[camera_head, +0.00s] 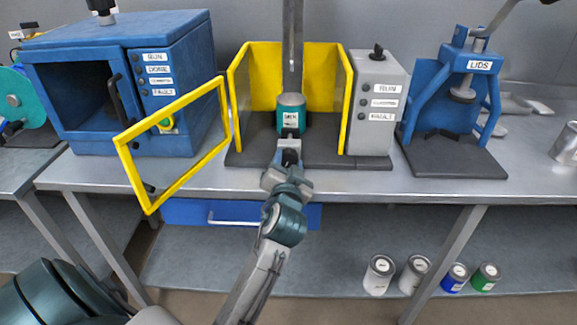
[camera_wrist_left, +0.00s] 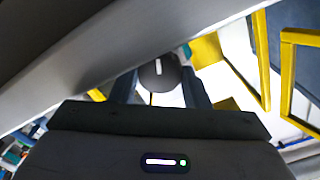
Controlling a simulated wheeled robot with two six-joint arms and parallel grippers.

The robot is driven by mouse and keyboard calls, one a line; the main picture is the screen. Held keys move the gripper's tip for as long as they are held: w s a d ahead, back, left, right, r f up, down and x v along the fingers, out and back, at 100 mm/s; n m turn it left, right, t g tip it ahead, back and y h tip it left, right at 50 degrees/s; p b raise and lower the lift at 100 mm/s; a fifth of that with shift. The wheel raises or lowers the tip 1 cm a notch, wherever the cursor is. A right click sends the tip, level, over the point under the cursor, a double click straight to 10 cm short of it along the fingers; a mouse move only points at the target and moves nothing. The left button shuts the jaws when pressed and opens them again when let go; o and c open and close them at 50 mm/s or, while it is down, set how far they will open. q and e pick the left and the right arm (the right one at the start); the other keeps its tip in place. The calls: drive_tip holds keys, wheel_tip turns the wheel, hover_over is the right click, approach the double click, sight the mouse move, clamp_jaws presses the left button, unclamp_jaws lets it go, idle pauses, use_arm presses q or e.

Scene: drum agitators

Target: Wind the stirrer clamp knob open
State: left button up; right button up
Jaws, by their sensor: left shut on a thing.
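The stirrer stands mid-bench, with yellow guard frames (camera_head: 236,105) around a teal can (camera_head: 291,101) and a grey post (camera_head: 292,40) above it. My left gripper (camera_head: 290,139) is in front of the can, low between the guards. In the left wrist view a dark round knob (camera_wrist_left: 158,72) with a white mark sits between the two fingers of my left gripper (camera_wrist_left: 160,88). The gripper is shut on the knob. In the head view the gripper hides the knob. My right gripper is in neither view.
A yellow-framed door (camera_head: 176,188) swings open, left of my left arm. A grey control box (camera_head: 375,105) with a black dial adjoins the stirrer on the right. A blue oven (camera_head: 120,80) stands left, and a blue lid press (camera_head: 452,95) right. Several cans stand on the lower shelf.

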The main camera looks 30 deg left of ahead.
use_arm(q)
drive_tip(key=shift+f, duration=0.1)
idle(0.4)
drive_tip(key=o, duration=1)
